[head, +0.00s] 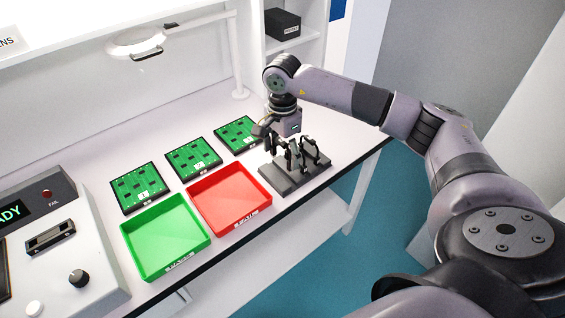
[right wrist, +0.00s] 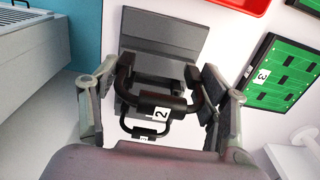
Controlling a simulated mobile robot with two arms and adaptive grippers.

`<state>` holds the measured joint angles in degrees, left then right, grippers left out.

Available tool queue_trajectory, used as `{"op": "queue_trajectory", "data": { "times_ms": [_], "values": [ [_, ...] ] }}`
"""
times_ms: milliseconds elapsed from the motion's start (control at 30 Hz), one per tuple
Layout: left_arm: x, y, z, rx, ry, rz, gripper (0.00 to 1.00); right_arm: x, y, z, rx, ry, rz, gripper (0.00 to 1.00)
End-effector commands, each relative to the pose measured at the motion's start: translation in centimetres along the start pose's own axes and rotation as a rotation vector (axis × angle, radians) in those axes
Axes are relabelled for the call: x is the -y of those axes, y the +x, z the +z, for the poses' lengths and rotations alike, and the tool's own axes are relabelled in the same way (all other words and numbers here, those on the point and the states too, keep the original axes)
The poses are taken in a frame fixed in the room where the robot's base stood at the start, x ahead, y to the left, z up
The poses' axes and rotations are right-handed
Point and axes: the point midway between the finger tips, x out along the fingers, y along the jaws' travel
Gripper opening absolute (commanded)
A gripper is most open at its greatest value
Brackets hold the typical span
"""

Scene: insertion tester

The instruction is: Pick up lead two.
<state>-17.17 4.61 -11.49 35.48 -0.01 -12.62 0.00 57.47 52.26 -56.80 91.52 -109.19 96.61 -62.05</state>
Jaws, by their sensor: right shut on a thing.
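My right gripper (head: 279,141) is over the dark grey lead rack (head: 290,184) at the right of the bench. In the right wrist view my right gripper (right wrist: 160,88) has its fingers on both sides of a black lead marked 2 (right wrist: 126,88), and it is shut on it. Black leads (head: 310,150) also show at the rack in the head view. I cannot tell whether lead two is clear of the rack. My left gripper is not in view.
A red tray (head: 231,200) and a green tray (head: 166,236) stand left of the rack. Several green circuit boards (head: 194,158) lie behind them. The tester (head: 55,255) is at the far left. The bench's right end is clear.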

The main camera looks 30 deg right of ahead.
Motion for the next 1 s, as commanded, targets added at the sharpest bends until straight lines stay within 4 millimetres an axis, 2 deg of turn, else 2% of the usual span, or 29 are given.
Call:
{"op": "queue_trajectory", "data": {
  "times_ms": [33, 200, 400, 600, 1000],
  "values": [
    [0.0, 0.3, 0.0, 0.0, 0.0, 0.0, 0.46, 0.2, -1.6, 0.0, 0.0, -0.001, -0.008, 0.44],
    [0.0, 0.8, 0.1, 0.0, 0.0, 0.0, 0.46, 0.2, -6.7, 0.0, 0.001, -0.001, -0.008, 0.44],
    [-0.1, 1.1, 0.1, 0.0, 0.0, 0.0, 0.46, 0.1, -11.6, 0.0, 0.001, 0.0, -0.005, 0.44],
    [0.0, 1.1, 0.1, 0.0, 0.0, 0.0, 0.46, 0.1, -14.3, 0.0, 0.001, 0.0, -0.002, 0.44],
    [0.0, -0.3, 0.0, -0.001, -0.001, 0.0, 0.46, 0.0, -16.4, 0.0, 0.001, 0.0, 0.0, 0.44]
  ]
}}
